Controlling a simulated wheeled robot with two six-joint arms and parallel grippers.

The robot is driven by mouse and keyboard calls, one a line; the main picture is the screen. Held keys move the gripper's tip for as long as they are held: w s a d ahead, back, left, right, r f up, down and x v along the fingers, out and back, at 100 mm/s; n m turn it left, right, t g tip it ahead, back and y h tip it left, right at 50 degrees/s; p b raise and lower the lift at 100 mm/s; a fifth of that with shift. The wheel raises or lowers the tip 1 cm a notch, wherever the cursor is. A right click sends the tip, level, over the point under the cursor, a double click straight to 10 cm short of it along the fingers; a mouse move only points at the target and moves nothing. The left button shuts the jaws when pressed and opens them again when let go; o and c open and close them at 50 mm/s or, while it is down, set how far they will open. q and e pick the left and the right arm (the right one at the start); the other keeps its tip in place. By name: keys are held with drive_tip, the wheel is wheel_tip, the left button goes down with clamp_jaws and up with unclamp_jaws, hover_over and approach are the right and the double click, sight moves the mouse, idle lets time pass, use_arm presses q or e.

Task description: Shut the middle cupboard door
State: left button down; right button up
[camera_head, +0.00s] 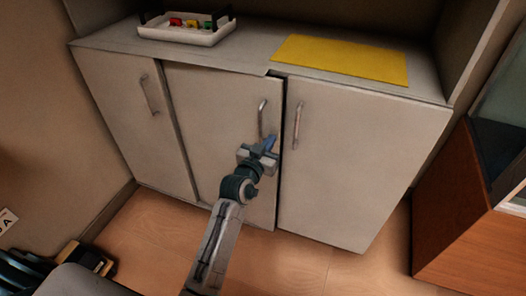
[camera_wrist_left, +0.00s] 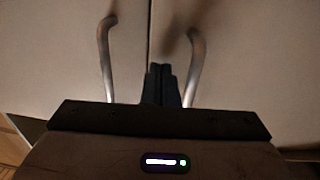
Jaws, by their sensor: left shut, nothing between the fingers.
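The middle cupboard door (camera_head: 215,130) is a pale grey panel with a metal bar handle (camera_head: 262,119) near its right edge. It stands slightly ajar, with a dark gap along its right edge. My left gripper (camera_head: 271,144) is shut and empty, in front of this door just below and right of its handle. In the left wrist view, the shut fingers (camera_wrist_left: 162,84) point at the doors between two bar handles, close to the seam. I cannot tell whether the fingertips touch the door. My right gripper is not in view.
The left door (camera_head: 125,110) and right door (camera_head: 360,165), with its own handle (camera_head: 298,125), look closed. A white tray (camera_head: 187,36) with coloured pieces and a yellow mat (camera_head: 340,60) lie on top. A wooden cabinet (camera_head: 460,215) stands at right.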

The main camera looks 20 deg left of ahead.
use_arm(q)
drive_tip(key=shift+w, duration=0.35)
